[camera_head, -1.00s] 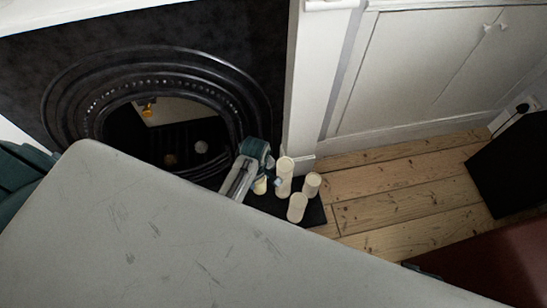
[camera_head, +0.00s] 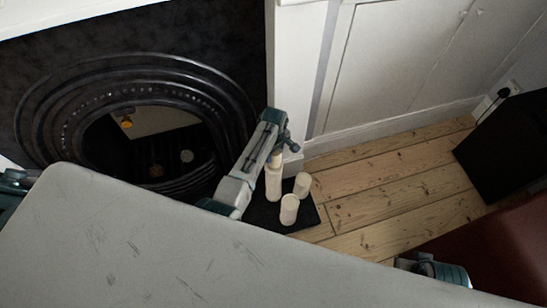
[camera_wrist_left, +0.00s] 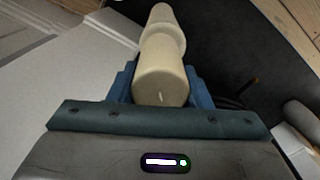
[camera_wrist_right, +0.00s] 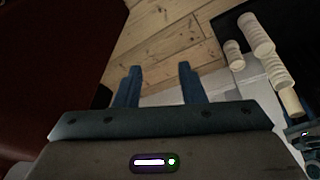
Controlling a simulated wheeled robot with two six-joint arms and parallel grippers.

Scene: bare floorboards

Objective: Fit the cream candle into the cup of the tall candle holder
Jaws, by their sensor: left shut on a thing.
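The cream candle (camera_wrist_left: 162,75) is gripped in my left gripper (camera_head: 279,150), its wick end toward the left wrist camera. The tall candle holder (camera_head: 273,184) stands upright on a dark slab. The candle is directly above it and in line with its cup; in the left wrist view the holder (camera_wrist_left: 161,20) shows just beyond the candle. I cannot tell whether the candle's lower end is inside the cup or only over it. The candle also shows in the right wrist view (camera_wrist_right: 292,103). My right gripper (camera_wrist_right: 160,83) is open and empty, away from the holder.
Two shorter cream pieces stand beside the tall holder, one at the right (camera_head: 303,184) and one in front (camera_head: 289,209). The dark slab (camera_head: 262,213) lies by a black fireplace (camera_head: 75,75). A grey surface (camera_head: 150,250) fills the foreground.

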